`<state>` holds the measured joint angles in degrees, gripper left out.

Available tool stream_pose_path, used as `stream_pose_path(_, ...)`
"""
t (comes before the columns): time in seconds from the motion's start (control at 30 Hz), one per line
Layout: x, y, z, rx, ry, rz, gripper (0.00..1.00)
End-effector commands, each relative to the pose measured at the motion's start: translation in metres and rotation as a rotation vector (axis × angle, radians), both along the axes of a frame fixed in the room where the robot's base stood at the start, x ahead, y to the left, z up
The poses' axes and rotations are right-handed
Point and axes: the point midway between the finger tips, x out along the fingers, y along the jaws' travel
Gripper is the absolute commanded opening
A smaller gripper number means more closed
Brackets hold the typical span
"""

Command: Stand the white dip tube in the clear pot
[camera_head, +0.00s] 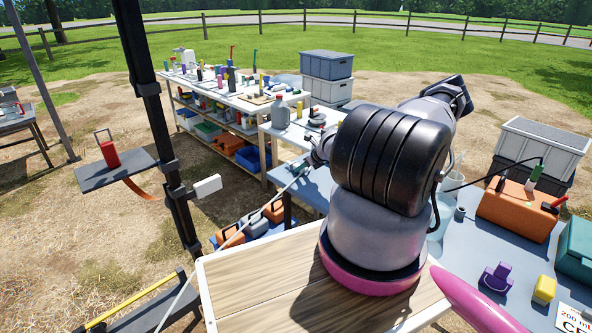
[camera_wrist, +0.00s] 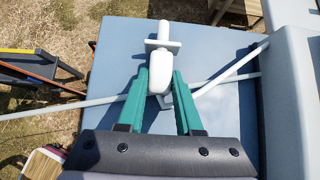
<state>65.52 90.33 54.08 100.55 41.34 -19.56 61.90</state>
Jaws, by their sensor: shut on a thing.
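My gripper (camera_wrist: 160,84) is shut on a white piece with a rounded body and a flat crosspiece, which I take to be part of the white dip tube (camera_wrist: 62,108). The long thin tube runs out to the left in the wrist view, and pale rods also show on the right. In the head view the gripper (camera_head: 301,168) is beyond my wrist, and the tube (camera_head: 190,285) slants down to the lower left. A pale see-through vessel (camera_head: 436,226) is partly hidden behind my arm; I cannot tell whether it is the clear pot.
A blue-grey surface (camera_wrist: 110,62) lies below the gripper. A wooden tabletop (camera_head: 240,290) is in front. An orange case (camera_head: 515,210), a purple item (camera_head: 496,278) and a yellow block (camera_head: 544,289) stand at right. A dark post (camera_head: 150,90) rises at left. A crowded bench (camera_head: 250,106) stands behind.

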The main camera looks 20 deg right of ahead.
Motion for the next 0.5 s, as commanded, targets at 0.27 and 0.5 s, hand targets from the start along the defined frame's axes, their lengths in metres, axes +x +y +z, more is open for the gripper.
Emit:
stream_pose_path(0.27,0.0,0.0,0.024,-0.001,0.0,0.001,0.0)
stream_pose_path(0.5,0.0,0.0,0.043,-0.001,0.0,0.001,0.0)
